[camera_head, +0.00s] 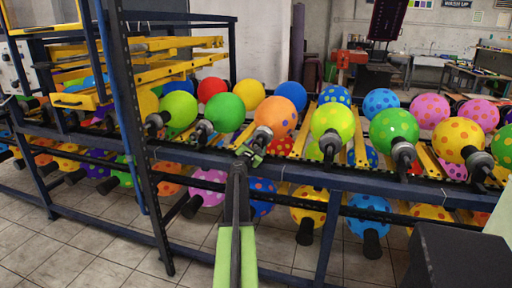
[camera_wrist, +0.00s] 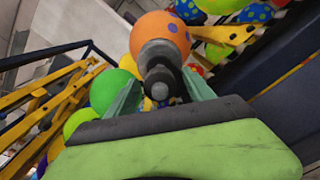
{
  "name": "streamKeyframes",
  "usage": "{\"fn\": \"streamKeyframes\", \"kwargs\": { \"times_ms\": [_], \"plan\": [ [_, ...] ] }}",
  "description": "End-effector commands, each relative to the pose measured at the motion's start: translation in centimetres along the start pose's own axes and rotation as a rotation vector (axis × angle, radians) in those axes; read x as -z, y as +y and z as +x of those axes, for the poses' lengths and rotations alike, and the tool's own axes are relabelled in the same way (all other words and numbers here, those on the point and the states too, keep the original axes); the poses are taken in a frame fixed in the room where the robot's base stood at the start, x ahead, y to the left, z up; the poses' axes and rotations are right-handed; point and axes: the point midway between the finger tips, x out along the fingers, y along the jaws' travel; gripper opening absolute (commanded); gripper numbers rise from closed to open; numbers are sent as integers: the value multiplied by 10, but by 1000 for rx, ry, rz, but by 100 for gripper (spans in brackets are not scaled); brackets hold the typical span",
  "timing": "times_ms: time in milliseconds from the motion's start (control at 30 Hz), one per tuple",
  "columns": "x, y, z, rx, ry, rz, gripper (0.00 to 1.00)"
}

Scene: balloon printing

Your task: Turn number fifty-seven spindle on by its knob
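An orange balloon with purple dots (camera_head: 275,114) sits on a grey and black spindle (camera_head: 263,134) on the upper row of the rack. My gripper (camera_head: 250,154) is just in front of and slightly below the spindle's near end. In the wrist view the spindle's dark round knob (camera_wrist: 159,88) points toward the camera, below the orange balloon (camera_wrist: 160,36). The two green fingers of my gripper (camera_wrist: 161,98) stand apart, one on each side of the knob. I cannot tell whether they touch it. No spindle number is readable.
A green balloon (camera_head: 225,111) is on the left and a yellow-green dotted balloon (camera_head: 333,121) on the right, each on its own spindle. A dark blue rail (camera_head: 330,176) runs along the rack's front. More balloons hang below. A blue-black post (camera_head: 137,130) stands at left.

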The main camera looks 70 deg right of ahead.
Motion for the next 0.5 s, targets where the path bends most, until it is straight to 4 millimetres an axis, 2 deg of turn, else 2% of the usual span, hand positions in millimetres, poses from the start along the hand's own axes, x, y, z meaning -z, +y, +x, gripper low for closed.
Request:
{"fn": "streamKeyframes", "kwargs": {
  "times_ms": [267,367,500],
  "plan": [
    [0,0,-5,0,0,0,61],
    [0,0,-20,-1,1,0,61],
    [-1,-2,-58,0,1,0,61]
  ]
}}
